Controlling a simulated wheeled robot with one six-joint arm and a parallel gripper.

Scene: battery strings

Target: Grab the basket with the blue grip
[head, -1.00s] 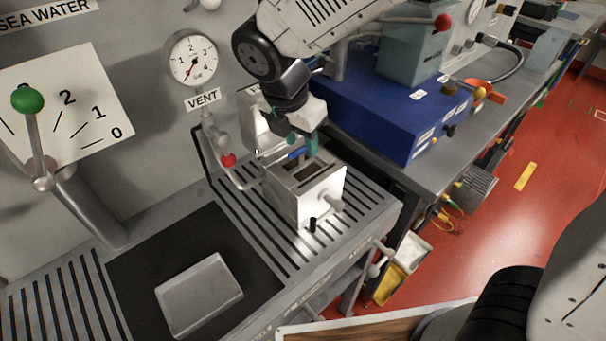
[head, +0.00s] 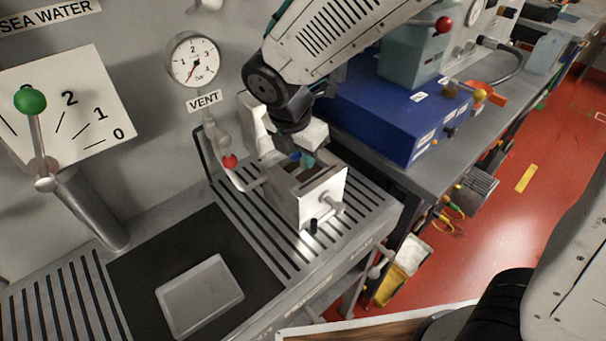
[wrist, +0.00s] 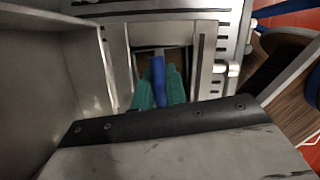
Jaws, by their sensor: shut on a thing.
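The blue grip (head: 295,157) of the basket shows at the mouth of a white metal box (head: 318,203) on the slatted bench. In the wrist view the blue grip (wrist: 157,75) stands between the teal fingers of my gripper (wrist: 157,88). My gripper (head: 302,160) is shut on the blue grip, with its fingertips down at the box opening. The basket's body is hidden inside the box and behind the fingers.
The box's raised lid (head: 255,122) stands close on the left of my gripper. A red-knobbed lever (head: 229,161) is beside the box. A blue case (head: 385,115) stands behind on the right. A grey block (head: 200,295) lies on the dark mat in front.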

